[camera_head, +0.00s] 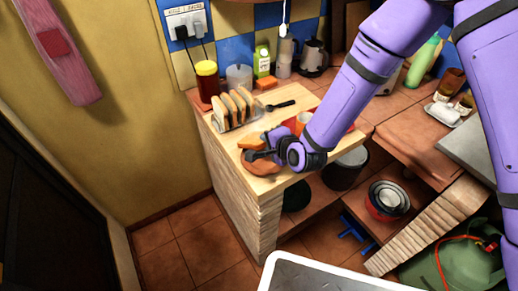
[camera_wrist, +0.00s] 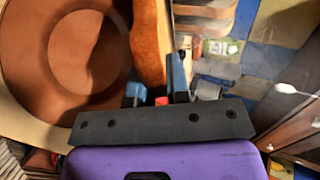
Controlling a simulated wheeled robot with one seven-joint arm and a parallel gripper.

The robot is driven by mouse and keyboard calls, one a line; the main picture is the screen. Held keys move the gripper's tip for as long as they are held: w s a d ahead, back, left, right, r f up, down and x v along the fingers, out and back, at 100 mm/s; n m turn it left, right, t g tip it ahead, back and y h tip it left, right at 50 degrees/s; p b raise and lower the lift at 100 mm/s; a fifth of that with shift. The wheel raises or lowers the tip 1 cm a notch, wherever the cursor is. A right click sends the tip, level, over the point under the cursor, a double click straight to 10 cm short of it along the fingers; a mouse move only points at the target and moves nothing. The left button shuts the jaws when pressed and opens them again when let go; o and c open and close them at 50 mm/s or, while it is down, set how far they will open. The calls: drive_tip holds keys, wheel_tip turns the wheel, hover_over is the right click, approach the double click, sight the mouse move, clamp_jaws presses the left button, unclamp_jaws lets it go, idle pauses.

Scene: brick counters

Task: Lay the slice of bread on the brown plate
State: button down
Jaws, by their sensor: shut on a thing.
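The brown plate (camera_head: 262,167) lies near the front edge of the wooden counter top, and it fills the left of the wrist view (camera_wrist: 30,62). My gripper (camera_head: 262,153) is low over the plate. In the wrist view my gripper (camera_wrist: 157,80) is shut on the slice of bread (camera_wrist: 150,45), which stands on edge between the fingers at the plate's right side. The slice also shows in the head view (camera_head: 249,138), partly hidden by my gripper. I cannot tell whether the slice touches the plate.
A toast rack (camera_head: 223,120) with several slices stands behind the plate. The counter's front edge is close to the plate.

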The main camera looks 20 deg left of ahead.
drive_tip(key=c, duration=1.3)
unclamp_jaws()
drive_tip(key=shift+o, duration=0.2)
drive_tip(key=shift+s, duration=0.1)
drive_tip(key=shift+v, duration=3.95)
wheel_tip(320, 180, up, 7)
drive_tip(key=s+d, duration=0.1)
drive_tip(key=d, duration=0.1)
drive_tip(key=shift+s+r, duration=0.2)
drive_tip(key=shift+s, duration=0.15)
drive_tip(key=shift+d, duration=0.1)
